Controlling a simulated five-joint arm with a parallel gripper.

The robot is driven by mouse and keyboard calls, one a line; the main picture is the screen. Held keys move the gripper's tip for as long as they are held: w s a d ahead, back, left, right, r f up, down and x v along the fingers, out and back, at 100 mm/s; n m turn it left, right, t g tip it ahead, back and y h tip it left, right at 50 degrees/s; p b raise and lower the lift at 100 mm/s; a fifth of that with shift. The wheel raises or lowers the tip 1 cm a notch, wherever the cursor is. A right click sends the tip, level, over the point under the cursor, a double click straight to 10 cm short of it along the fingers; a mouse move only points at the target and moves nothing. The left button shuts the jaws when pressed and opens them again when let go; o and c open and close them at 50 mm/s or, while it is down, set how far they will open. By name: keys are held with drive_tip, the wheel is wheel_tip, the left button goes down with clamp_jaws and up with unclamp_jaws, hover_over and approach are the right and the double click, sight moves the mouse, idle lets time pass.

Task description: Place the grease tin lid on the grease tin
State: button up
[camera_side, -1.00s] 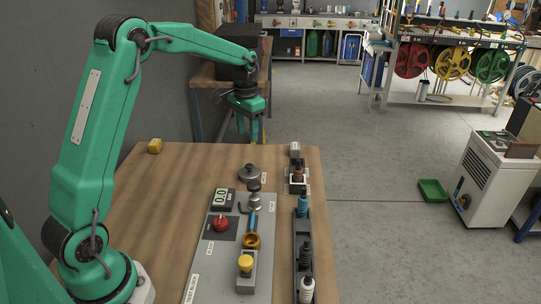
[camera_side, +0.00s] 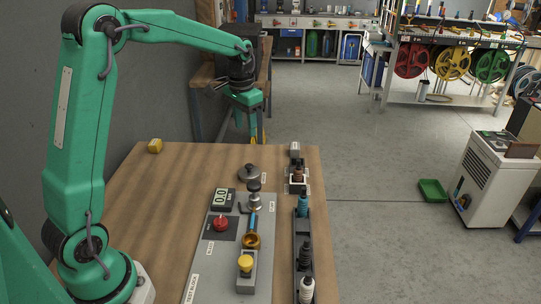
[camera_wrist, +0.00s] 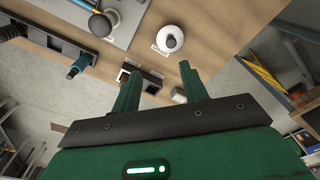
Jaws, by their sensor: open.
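A round grey piece with a dark knob on top (camera_side: 249,172) stands on the wooden bench beside a small label. It looks like the grease tin lid; I cannot tell whether a tin is under it. It also shows in the wrist view as a pale disc (camera_wrist: 172,40), beyond and between my fingertips. No separate open tin can be made out with certainty. My gripper (camera_side: 246,128) is open and empty, above the far edge of the bench and apart from the round piece. Its two green fingers are spread wide in the wrist view (camera_wrist: 149,70).
A grey test block (camera_side: 210,262) carries a gauge (camera_side: 222,199), a red knob (camera_side: 221,223) and a yellow-topped part (camera_side: 245,264). A dark rack (camera_side: 304,265) holds several bottles. A dark stand (camera_side: 297,187) and a yellow block (camera_side: 155,146) are near. The bench's left side is clear.

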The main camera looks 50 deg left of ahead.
drive_tip(key=s+d+r+t, duration=0.1)
drive_tip(key=s+d+r, duration=0.3)
drive_tip(key=s, duration=0.2)
drive_tip(key=s+d+r+t, duration=0.1)
drive_tip(key=s+d+r, duration=0.3)
drive_tip(key=s, duration=0.2)
drive_tip(key=s+d+f+t, duration=0.2)
drive_tip(key=s+d, duration=0.2)
drive_tip(key=s, duration=0.8)
drive_tip(key=shift+t, duration=0.4)
drive_tip(key=shift+s, duration=0.1)
